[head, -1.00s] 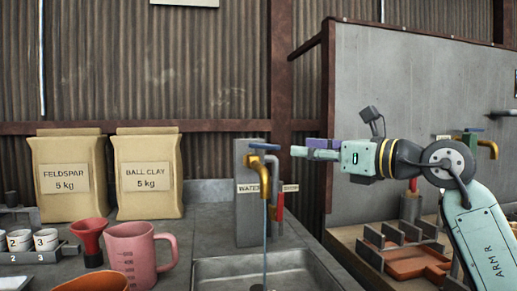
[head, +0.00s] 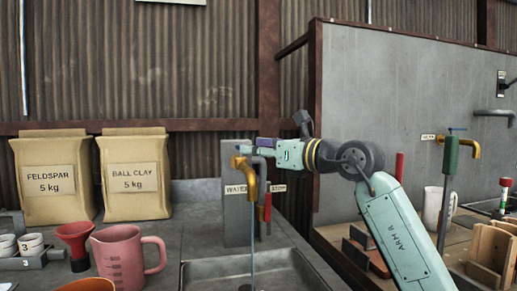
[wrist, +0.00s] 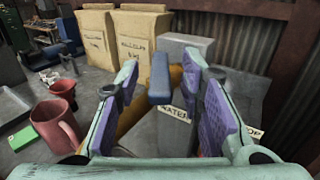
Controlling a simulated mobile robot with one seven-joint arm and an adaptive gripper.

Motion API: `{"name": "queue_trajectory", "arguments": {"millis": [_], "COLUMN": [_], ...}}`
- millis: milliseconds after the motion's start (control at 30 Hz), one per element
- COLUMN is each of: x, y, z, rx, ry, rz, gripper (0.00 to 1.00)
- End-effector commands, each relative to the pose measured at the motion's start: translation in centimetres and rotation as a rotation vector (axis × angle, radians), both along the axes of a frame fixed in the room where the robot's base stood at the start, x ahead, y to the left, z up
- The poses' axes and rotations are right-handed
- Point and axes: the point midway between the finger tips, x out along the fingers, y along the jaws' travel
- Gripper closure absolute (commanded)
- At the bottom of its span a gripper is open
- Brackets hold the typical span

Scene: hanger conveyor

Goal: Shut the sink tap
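The sink tap (head: 251,185) is a brass spout on a grey block, with a blue lever (head: 245,149) on top. A thin stream of water (head: 253,245) falls from it into the sink (head: 205,262). My gripper (head: 258,146) is at the height of the lever, just right of it. In the wrist view my gripper (wrist: 163,68) is open, with its purple-padded fingers on either side of the blue lever (wrist: 160,80). Clear gaps show on both sides. The brass tap (wrist: 176,77) is partly hidden behind the lever and the right finger.
A pink jug (head: 126,257), a red funnel (head: 75,238) and two clay bags (head: 135,178) stand left of the sink. A red handle (head: 267,206) is beside the spout.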

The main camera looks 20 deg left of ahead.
Motion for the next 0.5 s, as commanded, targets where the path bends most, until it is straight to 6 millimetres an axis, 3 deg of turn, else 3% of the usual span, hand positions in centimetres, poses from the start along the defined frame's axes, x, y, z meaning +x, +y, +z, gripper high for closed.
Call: {"name": "queue_trajectory", "arguments": {"millis": [133, 500], "x": [-0.01, -0.02], "y": [-0.02, -0.03], "z": [0.0, 0.01], "rx": [0.0, 0.0], "ry": [0.0, 0.0], "rz": [0.0, 0.0], "gripper": [0.66, 0.91]}}
